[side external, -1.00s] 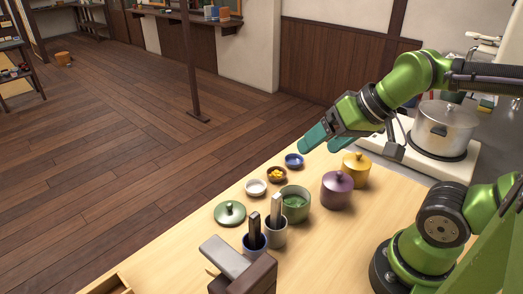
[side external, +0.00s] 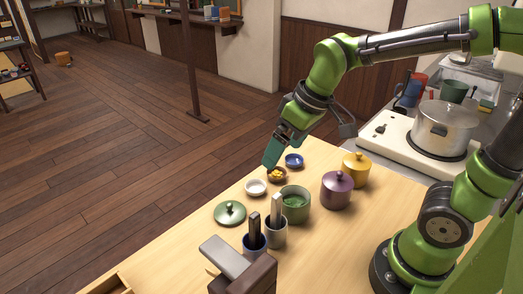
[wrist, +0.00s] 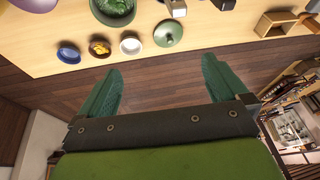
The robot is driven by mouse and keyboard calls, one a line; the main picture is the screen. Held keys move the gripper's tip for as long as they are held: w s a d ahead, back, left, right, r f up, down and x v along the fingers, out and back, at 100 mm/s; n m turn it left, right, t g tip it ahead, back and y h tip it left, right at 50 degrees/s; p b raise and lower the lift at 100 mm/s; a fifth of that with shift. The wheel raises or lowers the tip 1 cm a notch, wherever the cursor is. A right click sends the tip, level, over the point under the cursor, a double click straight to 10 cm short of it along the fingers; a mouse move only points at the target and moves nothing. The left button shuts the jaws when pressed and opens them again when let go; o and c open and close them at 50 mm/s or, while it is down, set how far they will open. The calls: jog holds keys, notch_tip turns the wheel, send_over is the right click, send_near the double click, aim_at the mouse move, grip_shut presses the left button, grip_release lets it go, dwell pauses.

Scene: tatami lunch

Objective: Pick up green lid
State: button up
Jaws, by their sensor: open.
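The green lid (side external: 230,212) lies flat on the light wooden table, its round knob up, left of the green pot (side external: 295,203). In the wrist view the lid (wrist: 168,34) shows beyond my fingertips, near the table edge. My gripper (side external: 270,162) is above the far edge of the table, near the small bowl with yellow food (side external: 277,174). In the wrist view my gripper (wrist: 160,75) has its teal fingers wide apart with nothing between them. It is apart from the lid.
A white bowl (side external: 256,187) and a blue bowl (side external: 294,160) stand near the table edge. Two cups (side external: 274,231) with upright dark and light pieces stand right of the lid. A purple pot (side external: 337,190) and a yellow pot (side external: 356,170) stand farther right.

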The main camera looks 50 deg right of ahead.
jog(key=w+a+f+n+g+h, duration=0.1)
jog(key=w+a+f+n+g, duration=0.25)
jog(key=w+n, duration=0.7)
jog(key=n, duration=1.5)
send_over(229, 204)
jog(key=f, duration=0.1)
jog(key=shift+h, duration=0.4)
jog(key=f, duration=1.1)
jog(key=shift+w+d+f, duration=0.25)
jog(key=shift+d+f, duration=0.05)
jog(key=shift+d, duration=0.1)
jog(key=shift+s+a+f, duration=0.1)
jog(key=shift+a+f, duration=0.1)
jog(key=shift+f, duration=1.1)
jog(key=shift+s+a+f, duration=0.1)
jog(key=shift+a+f, duration=0.05)
jog(key=shift+f, duration=1.15)
